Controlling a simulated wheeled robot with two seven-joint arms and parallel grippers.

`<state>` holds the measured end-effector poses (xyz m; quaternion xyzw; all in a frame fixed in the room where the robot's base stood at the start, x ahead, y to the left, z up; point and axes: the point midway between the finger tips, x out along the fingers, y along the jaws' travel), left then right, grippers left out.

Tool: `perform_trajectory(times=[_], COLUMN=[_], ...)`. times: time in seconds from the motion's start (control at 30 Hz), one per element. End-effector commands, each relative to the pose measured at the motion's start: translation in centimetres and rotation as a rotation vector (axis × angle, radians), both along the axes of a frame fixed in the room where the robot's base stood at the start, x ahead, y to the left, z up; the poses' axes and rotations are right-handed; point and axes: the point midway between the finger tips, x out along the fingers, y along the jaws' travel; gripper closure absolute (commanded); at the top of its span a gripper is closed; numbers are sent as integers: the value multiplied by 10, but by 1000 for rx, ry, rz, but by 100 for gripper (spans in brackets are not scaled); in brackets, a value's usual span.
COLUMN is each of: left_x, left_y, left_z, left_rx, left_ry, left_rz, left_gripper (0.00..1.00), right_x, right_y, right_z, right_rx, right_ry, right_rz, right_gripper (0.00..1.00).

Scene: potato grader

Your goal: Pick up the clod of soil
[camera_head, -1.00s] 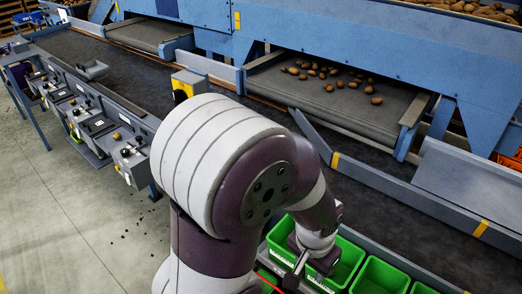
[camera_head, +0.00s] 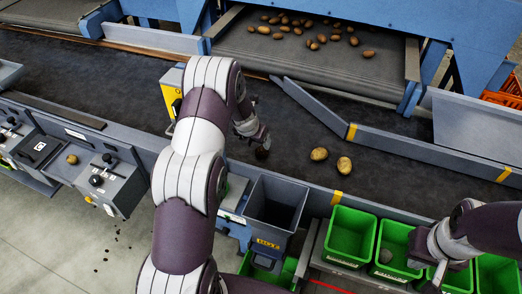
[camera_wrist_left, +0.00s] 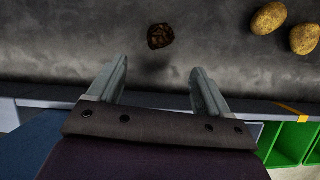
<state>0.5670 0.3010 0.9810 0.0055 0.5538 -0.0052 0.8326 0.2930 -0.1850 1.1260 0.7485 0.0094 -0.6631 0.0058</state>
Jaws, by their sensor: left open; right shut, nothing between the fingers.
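The clod of soil (camera_wrist_left: 160,36) is a small dark brown lump on the dark belt. In the left wrist view it lies just beyond my left fingertips, roughly in line with the gap between them. My left gripper (camera_wrist_left: 158,70) is open, with nothing between its fingers. In the head view the clod (camera_head: 262,154) shows as a dark lump at the end of my left arm, and the left fingers are mostly hidden. My right gripper (camera_head: 436,272) is shut and empty over the green bins at the lower right.
Two potatoes (camera_head: 319,154) (camera_head: 344,164) lie on the belt (camera_head: 400,180) right of the clod. A grey bin (camera_head: 276,200) and several green bins (camera_head: 349,237) line the near edge; one holds a grey lump (camera_head: 386,256). A slanted guide rail (camera_head: 310,105) stands behind.

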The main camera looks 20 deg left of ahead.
Motion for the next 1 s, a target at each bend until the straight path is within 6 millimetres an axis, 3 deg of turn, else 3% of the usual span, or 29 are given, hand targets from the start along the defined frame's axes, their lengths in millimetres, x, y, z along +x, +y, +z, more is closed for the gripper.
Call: perform_trajectory(times=[0.2,0.6,0.9,0.97,1.0], left_x=[18,43,46,46,46], left_y=[-1,-2,-2,-2,-2], left_z=[-45,-96,-105,-105,-105], left_rx=[-4,-2,-2,-2,-2], left_ry=[2,2,1,1,1], left_rz=[6,1,1,1,1], left_gripper=[21,21,21,38,51], right_x=[0,0,0,0,0], right_y=[0,0,0,0,0], right_z=[2,20,20,20,20], right_rx=[0,0,0,0,0], right_ry=[0,0,0,0,0], right_rz=[0,0,0,0,0], right_gripper=[100,100,100,100,100])
